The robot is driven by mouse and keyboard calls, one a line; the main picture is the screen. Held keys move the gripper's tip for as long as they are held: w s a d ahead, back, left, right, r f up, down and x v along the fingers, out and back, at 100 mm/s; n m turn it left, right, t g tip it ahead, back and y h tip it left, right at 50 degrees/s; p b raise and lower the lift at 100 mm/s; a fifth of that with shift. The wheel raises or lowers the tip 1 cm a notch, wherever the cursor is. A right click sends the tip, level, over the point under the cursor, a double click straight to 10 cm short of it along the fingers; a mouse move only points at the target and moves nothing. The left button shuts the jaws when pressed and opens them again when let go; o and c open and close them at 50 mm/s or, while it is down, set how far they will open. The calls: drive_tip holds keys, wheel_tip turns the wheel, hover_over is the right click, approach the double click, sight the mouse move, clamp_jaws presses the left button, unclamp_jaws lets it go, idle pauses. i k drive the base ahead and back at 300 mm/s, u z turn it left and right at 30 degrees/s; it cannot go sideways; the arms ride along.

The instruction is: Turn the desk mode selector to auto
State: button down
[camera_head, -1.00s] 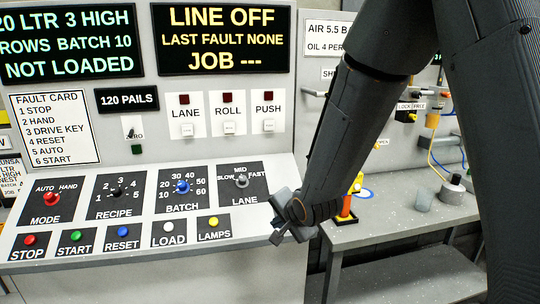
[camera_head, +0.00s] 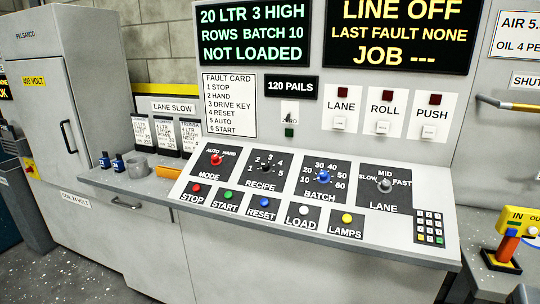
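The mode selector (camera_head: 216,160) is a red knob on a black plate marked MODE, at the upper left of the sloping control desk (camera_head: 395,232). AUTO is printed at its upper left and HAND at its upper right. The knob is small in the picture, and I cannot tell for sure which word it points to. Nothing touches or covers it. My gripper does not show in the current view. A small dark shape is cut off at the bottom right corner, and I cannot tell what it is.
Recipe (camera_head: 268,168), batch (camera_head: 323,177) and lane (camera_head: 385,185) knobs sit to the right of the selector. Push buttons, including the red stop button (camera_head: 196,188), run along the front. A keypad (camera_head: 430,227) is at the right. A grey cup (camera_head: 137,167) stands left of the desk.

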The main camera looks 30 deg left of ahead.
sight(216, 160)
drive_tip(key=u, duration=2.25)
drive_tip(key=i, duration=1.4)
drive_tip(key=z, duration=0.05)
